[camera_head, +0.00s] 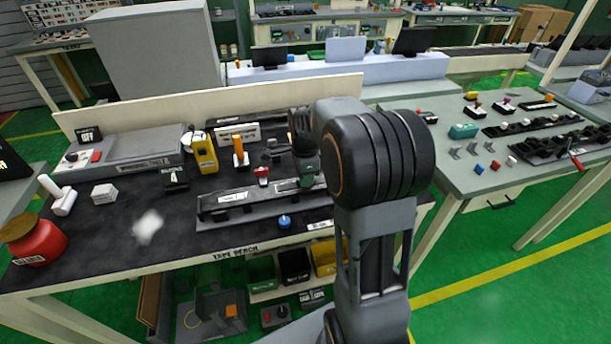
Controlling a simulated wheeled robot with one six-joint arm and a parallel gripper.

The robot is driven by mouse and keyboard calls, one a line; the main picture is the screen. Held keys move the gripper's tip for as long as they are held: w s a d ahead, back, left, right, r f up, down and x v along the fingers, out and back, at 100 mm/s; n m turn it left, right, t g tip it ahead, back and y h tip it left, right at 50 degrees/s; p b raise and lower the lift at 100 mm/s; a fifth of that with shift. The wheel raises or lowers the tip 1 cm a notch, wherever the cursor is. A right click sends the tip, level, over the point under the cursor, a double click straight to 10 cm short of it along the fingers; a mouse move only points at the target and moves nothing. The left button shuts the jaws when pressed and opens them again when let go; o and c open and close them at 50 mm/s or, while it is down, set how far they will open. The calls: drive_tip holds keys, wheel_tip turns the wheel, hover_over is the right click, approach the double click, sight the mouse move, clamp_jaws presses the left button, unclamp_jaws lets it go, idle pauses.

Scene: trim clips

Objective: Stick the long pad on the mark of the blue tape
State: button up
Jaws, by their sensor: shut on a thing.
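My gripper (307,181) is small and dark in the head view, pointing down over the right part of the long grey trim strip (240,212) on the dark bench. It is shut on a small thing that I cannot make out. My own arm stands large in front and hides the bench to its right. I cannot tell whether the gripper touches the strip. The strip carries dark clips and a white label. I cannot make out the long pad or the blue tape's mark at this size.
A yellow dispenser (204,154), an orange-handled tool (239,151) and a red-topped piece (262,174) stand behind the strip. A red jar (38,241) stands at the left. A grey side table (470,180) is at the right. The bench's front left is mostly clear.

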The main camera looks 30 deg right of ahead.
drive_tip(key=o, duration=0.9)
wheel_tip(320, 180, up, 14)
drive_tip(key=s+a+f+n+t, duration=0.1)
drive_tip(key=s+a+f+n, duration=0.3)
drive_tip(key=s+n, duration=0.4)
drive_tip(key=s+a+f+n+t, duration=0.2)
drive_tip(key=s+a+f+n, duration=0.2)
drive_tip(key=s+n, duration=0.4)
drive_tip(key=a+n, duration=0.1)
drive_tip(key=n, duration=0.3)
drive_tip(key=shift+a+f+t+p, duration=0.2)
drive_tip(key=shift+t+p, duration=0.1)
drive_tip(key=shift+p, duration=0.1)
